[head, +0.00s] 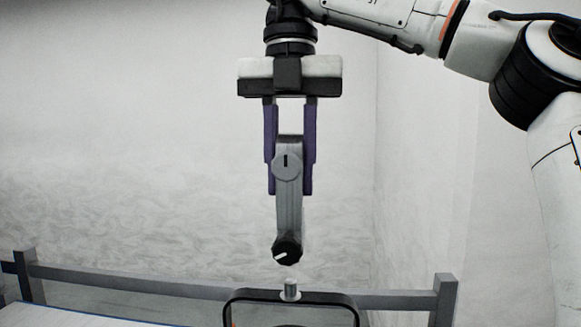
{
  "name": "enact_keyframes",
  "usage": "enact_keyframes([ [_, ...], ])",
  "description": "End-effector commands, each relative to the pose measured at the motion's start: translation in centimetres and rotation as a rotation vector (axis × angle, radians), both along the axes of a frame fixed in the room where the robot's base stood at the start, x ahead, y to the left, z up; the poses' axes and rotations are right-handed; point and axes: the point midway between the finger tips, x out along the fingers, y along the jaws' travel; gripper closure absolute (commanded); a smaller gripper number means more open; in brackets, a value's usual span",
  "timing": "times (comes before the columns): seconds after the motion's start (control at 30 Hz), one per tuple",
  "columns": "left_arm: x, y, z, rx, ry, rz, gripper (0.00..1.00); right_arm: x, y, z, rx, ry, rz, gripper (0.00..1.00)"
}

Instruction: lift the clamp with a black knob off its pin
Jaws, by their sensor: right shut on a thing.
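The clamp (289,212) is a long grey piece with a grey round disc near its top and a black knob (287,251) with a white mark at its lower end. My right gripper (290,185) points down, with its two purple fingers shut on the clamp's upper part. The clamp hangs upright in the air. A short grey pin (291,288) stands below the knob, with a visible gap between them in this view. My left gripper is not in view.
A pale surface with a blue edge (60,317) lies at lower left. Plain pale walls stand behind; the air around the clamp is clear.

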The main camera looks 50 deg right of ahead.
Motion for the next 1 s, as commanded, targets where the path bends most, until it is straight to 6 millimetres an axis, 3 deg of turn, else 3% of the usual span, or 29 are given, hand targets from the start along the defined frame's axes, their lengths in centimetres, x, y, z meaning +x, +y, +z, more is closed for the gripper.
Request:
enact_keyframes([
  [0.73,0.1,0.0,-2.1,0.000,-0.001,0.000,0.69,0.0,0.0,-3.1,0.000,-0.002,0.000,1.00],
  [1.0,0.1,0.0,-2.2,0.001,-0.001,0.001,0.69,0.0,0.0,-3.3,0.001,-0.003,0.000,1.00],
])
